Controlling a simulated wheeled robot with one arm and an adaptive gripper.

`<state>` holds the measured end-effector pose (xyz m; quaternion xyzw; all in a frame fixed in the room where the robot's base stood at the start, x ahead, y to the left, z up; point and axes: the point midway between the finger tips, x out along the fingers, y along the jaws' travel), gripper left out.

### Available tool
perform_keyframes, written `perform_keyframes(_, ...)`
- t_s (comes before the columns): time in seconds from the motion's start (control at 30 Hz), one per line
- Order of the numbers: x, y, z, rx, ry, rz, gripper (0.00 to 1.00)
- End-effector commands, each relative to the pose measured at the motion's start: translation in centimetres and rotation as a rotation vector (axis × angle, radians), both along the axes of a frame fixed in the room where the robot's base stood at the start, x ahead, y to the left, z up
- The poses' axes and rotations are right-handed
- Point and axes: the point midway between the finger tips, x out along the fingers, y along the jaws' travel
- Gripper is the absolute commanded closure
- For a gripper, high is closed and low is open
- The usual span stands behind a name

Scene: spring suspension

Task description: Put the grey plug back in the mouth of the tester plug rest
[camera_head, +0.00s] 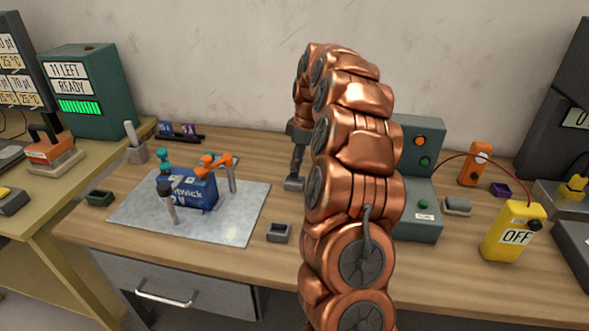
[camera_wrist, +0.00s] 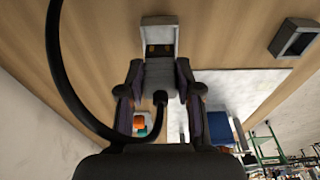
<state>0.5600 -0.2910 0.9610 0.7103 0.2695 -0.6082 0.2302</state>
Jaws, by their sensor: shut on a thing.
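My gripper (camera_wrist: 158,76) is shut on the grey plug (camera_wrist: 159,74) in the wrist view, with a finger on each side. A black cord runs from the plug and loops out to the left. Just beyond the plug is a light grey block (camera_wrist: 158,22), which looks like the tester plug rest. Its dark mouth faces the plug and shows brassy spots; I cannot tell whether the plug touches or enters it. In the head view my gripper (camera_head: 296,176) points down at the grey block (camera_head: 292,185) on the bench, left of the green tester, and the plug is hidden.
The green tester (camera_head: 420,215) stands partly behind my arm. A small open grey holder (camera_head: 279,232) sits nearer the bench's front. Left are a metal mat (camera_head: 240,222) and a blue box (camera_head: 195,192). A yellow meter (camera_head: 514,232) marked OFF stands right.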

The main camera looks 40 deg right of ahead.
Motion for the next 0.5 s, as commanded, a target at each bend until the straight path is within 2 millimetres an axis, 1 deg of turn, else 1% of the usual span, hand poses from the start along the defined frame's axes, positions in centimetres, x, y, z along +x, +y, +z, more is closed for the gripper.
perform_keyframes(0.23, 0.0, 0.2, -2.9, 0.002, 0.005, 0.003, 1.0)
perform_keyframes(0.3, 0.0, 0.2, -3.3, 0.001, 0.002, 0.002, 1.0)
perform_keyframes(0.5, 0.1, 0.2, -3.3, 0.0, 0.0, 0.003, 1.0)
